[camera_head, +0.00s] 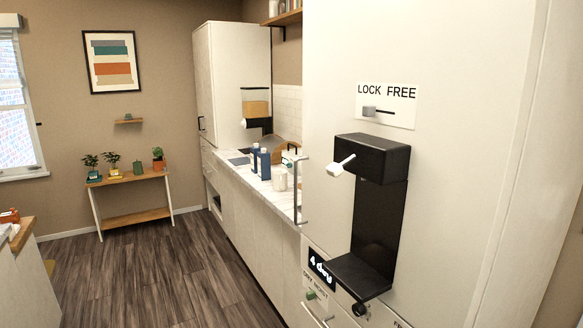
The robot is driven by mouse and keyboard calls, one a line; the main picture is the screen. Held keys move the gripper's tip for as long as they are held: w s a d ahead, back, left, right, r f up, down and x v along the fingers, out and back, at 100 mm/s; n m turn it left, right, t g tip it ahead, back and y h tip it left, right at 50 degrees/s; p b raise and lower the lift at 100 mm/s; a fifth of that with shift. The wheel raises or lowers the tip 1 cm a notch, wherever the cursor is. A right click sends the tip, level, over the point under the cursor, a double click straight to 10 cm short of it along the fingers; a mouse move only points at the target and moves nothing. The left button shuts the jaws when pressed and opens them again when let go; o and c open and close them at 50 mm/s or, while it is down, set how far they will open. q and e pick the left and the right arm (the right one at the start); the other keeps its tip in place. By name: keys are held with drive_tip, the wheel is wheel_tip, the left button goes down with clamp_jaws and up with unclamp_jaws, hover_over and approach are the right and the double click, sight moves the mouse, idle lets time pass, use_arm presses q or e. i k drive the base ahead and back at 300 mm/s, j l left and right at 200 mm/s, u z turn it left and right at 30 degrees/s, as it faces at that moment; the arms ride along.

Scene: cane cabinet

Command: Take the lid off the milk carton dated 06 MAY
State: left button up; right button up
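No carton with a readable 06 MAY date shows in the head view. On the counter (239,168) at mid-distance stand two dark blue containers, one nearer (264,165) and one farther (255,157). A small white container (280,181) stands in front of them. A white item with some green (289,158) is behind, partly hidden by the tall white cabinet (450,70). These are too small to tell which is a milk carton or where a lid is. Neither of my grippers is in view.
The tall white cabinet fills the right side close by, with a black dispenser (378,225) and white lever (341,166) jutting out. A metal handle (299,190) sticks out at its left edge. A plant table (133,180) stands far left. The wooden floor (150,275) is clear.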

sight(253, 151)
drive_tip(key=i+j+z, duration=0.25)
drive_tip(key=i+j, duration=0.2)
drive_tip(key=j, duration=0.15)
drive_tip(key=i+j+z, duration=0.15)
drive_tip(key=j, duration=0.2)
drive_tip(key=i+j+z, duration=0.1)
drive_tip(key=i+j, duration=0.15)
drive_tip(key=i+j+z, duration=0.15)
drive_tip(key=j, duration=0.3)
